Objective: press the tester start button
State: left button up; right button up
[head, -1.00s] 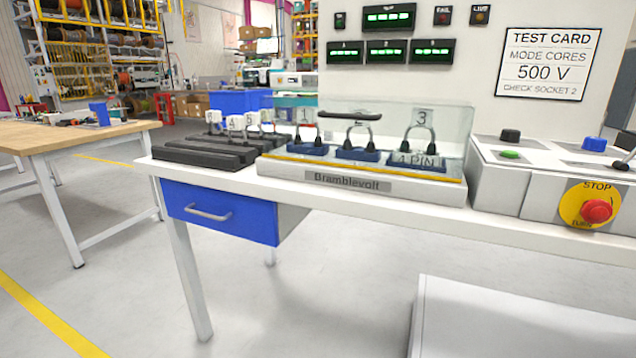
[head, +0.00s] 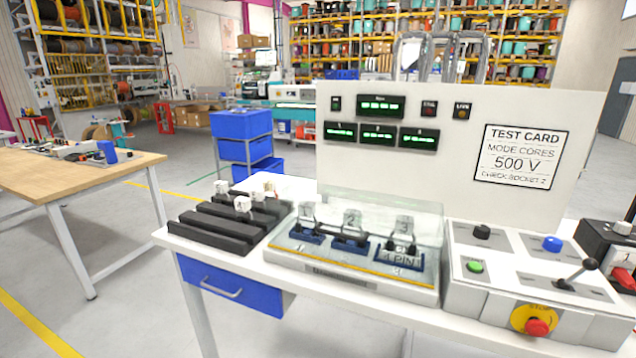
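The tester stands on a white bench, with a grey control box (head: 458,300) at its right. A green button (head: 474,266) is on the left of that box's top, a likely start button, though no label is readable. A black knob (head: 482,232), a blue knob (head: 552,243) and a black-balled lever (head: 577,274) share the top. A red stop button on a yellow disc (head: 537,326) is on the front. A clear cover (head: 425,222) stands around the numbered sockets 1, 2 and 3, which hold plugs. Neither of my grippers is in view.
An upright panel (head: 455,110) behind carries green displays, dark lamps and a test card (head: 520,156) reading 500 V. Black racks (head: 215,232) with white numbered plugs are at the left. A dark unit with red parts (head: 618,272) borders the control box at right.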

aim_at(474, 266)
jog(key=l+z, duration=0.1)
jog(key=z, duration=0.75)
jog(key=i+l+z, duration=0.1)
jog(key=z, duration=0.3)
